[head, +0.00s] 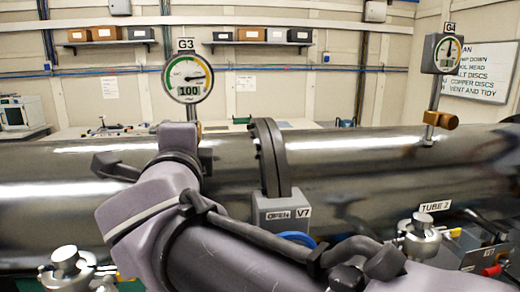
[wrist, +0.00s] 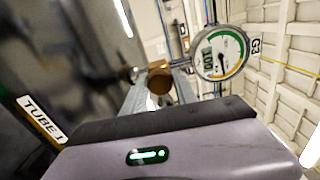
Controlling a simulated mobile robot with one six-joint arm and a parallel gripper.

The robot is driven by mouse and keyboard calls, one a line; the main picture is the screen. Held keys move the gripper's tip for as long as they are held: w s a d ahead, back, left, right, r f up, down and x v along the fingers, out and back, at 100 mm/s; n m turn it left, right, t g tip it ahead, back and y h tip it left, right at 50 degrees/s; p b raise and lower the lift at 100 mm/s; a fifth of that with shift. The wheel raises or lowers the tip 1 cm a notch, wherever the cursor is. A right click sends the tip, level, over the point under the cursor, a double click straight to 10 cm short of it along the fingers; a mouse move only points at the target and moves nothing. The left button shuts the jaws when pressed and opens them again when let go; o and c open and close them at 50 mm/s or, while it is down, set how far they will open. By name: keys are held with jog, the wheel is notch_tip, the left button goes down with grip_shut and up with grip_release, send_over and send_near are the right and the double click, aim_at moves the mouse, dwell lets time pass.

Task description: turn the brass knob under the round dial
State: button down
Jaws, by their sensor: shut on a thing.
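The round dial G3 (head: 187,78) stands on a thin post above the large metal tube, reading 100. It also shows tilted in the wrist view (wrist: 221,52). The brass knob (wrist: 159,78) under it sits between the two grey fingers of my gripper (wrist: 158,90), which is shut on it. In the head view my arm covers the gripper and nearly all of this knob. A second round dial, G4 (head: 448,53), stands at the right with its own brass knob (head: 444,120) below it, apart from my gripper.
The large metal tube (head: 350,165) runs across the view, with a dark flange (head: 270,155) and a box marked OPEN V7 (head: 283,210). Metal fittings (head: 419,238) stand in front at the right. A TUBE 1 label (wrist: 41,119) shows in the wrist view.

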jog(key=shift+m+b, duration=0.85)
jog(key=shift+m, duration=0.95)
jog(key=c, duration=1)
grip_release()
jog(key=shift+o, duration=0.2)
jog(key=p+v, duration=0.3)
jog(key=v, duration=1.4)
jog(key=shift+s, duration=0.25)
